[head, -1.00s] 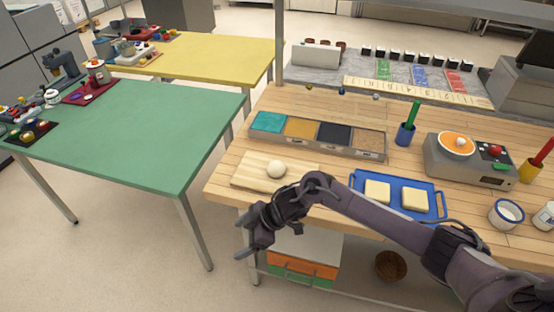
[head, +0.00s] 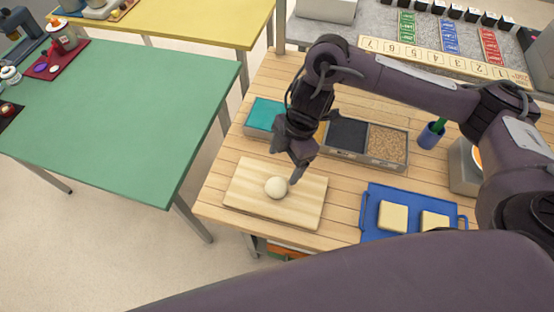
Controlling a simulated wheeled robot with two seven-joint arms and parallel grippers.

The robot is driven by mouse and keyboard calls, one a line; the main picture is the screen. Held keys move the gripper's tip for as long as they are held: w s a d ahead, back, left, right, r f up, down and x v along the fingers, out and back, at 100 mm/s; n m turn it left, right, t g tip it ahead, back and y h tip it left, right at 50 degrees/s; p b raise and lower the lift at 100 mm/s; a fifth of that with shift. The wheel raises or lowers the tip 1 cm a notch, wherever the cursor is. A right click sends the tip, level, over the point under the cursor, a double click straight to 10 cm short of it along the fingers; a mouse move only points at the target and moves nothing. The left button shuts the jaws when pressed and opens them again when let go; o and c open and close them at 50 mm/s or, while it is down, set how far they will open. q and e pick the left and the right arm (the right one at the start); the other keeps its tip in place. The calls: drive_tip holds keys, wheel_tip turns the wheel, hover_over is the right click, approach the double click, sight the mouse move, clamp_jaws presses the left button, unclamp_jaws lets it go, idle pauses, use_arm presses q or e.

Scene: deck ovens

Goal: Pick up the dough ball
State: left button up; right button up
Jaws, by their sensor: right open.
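The dough ball (head: 276,187) is a small cream-coloured ball resting on a pale wooden board (head: 305,206) near the left front corner of the wooden table. My right gripper (head: 287,168) points down just above and behind the ball, with its jaws open. One fingertip comes close to the ball's upper right side; I cannot tell whether it touches. Nothing is between the fingers. My left gripper is not in view.
A divided bin (head: 388,146) with coloured compartments stands behind the board, partly hidden by my arm. A blue tray (head: 377,211) with two pale blocks lies to the right. A blue cup (head: 430,136) holds a green stick. A green table (head: 130,120) is at left.

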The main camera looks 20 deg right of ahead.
sight(276, 187)
drive_tip(key=shift+s+a+f, duration=0.1)
drive_tip(key=shift+s+f, duration=0.1)
drive_tip(key=shift+f, duration=0.1)
drive_tip(key=f, duration=0.1)
drive_tip(key=s+a, duration=0.1)
drive_tip(key=f+p, duration=0.1)
drive_tip(key=shift+s+a+f, duration=0.25)
drive_tip(key=shift+s+f, duration=0.1)
drive_tip(key=x, duration=0.2)
drive_tip(key=shift+w+d+f+p, duration=0.1)
drive_tip(key=shift+w+f+p, duration=0.05)
drive_tip(key=shift+f+p, duration=0.25)
drive_tip(key=shift+f, duration=0.4)
drive_tip(key=c, duration=0.7)
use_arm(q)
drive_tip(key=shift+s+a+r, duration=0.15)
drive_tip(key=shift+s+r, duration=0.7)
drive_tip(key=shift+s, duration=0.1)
use_arm(e)
drive_tip(key=c, duration=0.4)
drive_tip(key=shift+r, duration=0.1)
